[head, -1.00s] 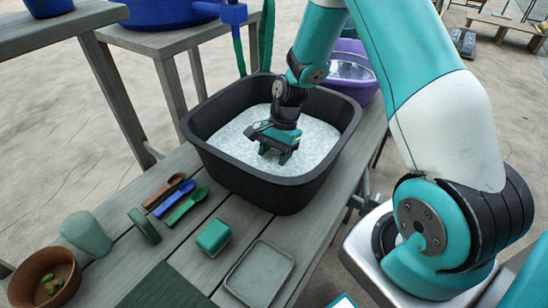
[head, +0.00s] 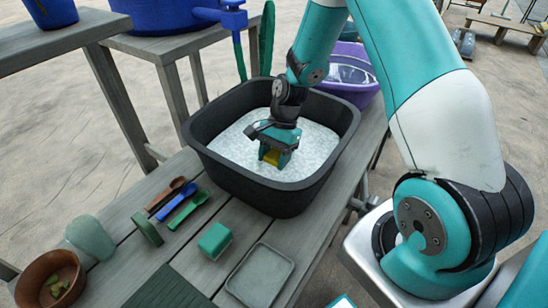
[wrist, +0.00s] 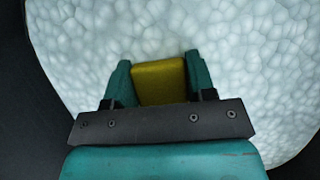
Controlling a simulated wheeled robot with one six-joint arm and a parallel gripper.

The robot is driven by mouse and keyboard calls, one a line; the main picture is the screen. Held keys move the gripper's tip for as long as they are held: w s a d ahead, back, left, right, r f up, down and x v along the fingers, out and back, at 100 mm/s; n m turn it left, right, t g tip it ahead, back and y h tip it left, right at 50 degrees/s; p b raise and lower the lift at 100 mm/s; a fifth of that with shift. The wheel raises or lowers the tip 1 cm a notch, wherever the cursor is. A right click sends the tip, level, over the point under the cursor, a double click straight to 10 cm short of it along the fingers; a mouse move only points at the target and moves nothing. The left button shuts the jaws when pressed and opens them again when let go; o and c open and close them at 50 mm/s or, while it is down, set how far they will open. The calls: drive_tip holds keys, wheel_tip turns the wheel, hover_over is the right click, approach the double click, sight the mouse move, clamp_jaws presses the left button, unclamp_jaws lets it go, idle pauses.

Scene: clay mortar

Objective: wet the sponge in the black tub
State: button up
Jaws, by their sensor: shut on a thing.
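The black tub (head: 285,196) stands on the grey slatted table and holds pale, bubbly-looking water (head: 313,143). My gripper (head: 273,160) is inside the tub, pointing down, near the middle. It is shut on a yellow sponge (head: 271,157). In the wrist view the sponge (wrist: 159,83) sits between the two teal fingers (wrist: 158,88), with the pale surface all around it. The sponge shows above or at the surface; I cannot tell how deep its underside is.
A green block (head: 215,240) and a grey square tray (head: 260,276) lie in front of the tub. Brown, blue and green spoons (head: 181,203) lie left of it. A brown bowl (head: 50,282) is at the far left. A purple tub (head: 352,92) is behind.

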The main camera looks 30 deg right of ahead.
wheel_tip(320, 180, up, 15)
drive_tip(key=p, duration=1.3)
